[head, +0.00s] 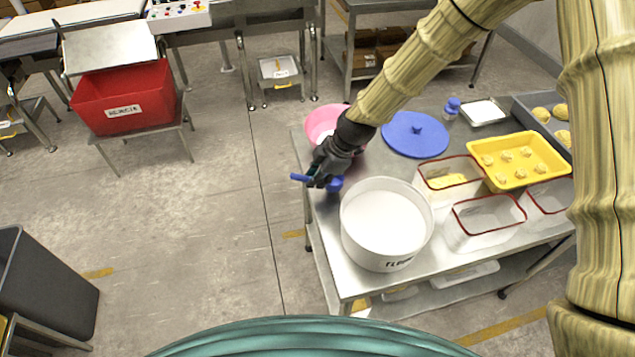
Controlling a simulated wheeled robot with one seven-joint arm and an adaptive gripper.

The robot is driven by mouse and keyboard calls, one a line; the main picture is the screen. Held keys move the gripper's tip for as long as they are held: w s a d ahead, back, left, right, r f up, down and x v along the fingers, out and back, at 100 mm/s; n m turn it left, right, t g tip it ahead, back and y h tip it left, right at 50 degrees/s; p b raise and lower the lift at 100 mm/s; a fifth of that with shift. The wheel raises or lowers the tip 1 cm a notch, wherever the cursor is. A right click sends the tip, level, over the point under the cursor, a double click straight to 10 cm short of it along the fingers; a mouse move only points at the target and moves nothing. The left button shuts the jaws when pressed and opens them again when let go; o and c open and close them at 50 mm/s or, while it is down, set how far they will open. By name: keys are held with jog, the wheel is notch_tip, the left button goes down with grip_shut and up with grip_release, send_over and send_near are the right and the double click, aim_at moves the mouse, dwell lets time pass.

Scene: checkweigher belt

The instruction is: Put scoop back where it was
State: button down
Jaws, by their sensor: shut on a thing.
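The blue scoop (303,178) is in my gripper (322,178), at the left edge of the steel table. Its blue parts show on both sides of the fingers, and the fingers hide its middle. My gripper is shut on it. A large white tub of flour (383,222), marked with a dark label, stands open just right of and nearer than my gripper. A pink bowl (322,122) stands behind my gripper and is partly covered by my wrist. I cannot tell whether the scoop touches the table.
The steel table (335,265) also holds a round blue lid (415,135), clear red-rimmed containers (487,220), a yellow tray (520,160) with dough pieces, a blue-capped bottle (451,110) and a small metal tray (482,112). A red bin (125,97) stands far left. The floor between is clear.

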jog(key=shift+s+f+p, duration=0.35)
jog(key=shift+s+f, duration=0.15)
jog(key=shift+f, duration=0.05)
jog(key=shift+w+f, duration=0.2)
jog(key=shift+f, duration=0.3)
jog(key=shift+w+f, duration=0.15)
jog(key=shift+f, duration=0.3)
jog(key=shift+s+r, duration=0.15)
jog(key=shift+s, duration=0.1)
jog(key=shift+f, duration=0.2)
jog(key=c, duration=1.4)
grip_release()
jog(key=shift+w, duration=0.15)
jog(key=shift+r, duration=0.2)
jog(key=shift+b+v, duration=2.1)
jog(key=shift+v, duration=3.85)
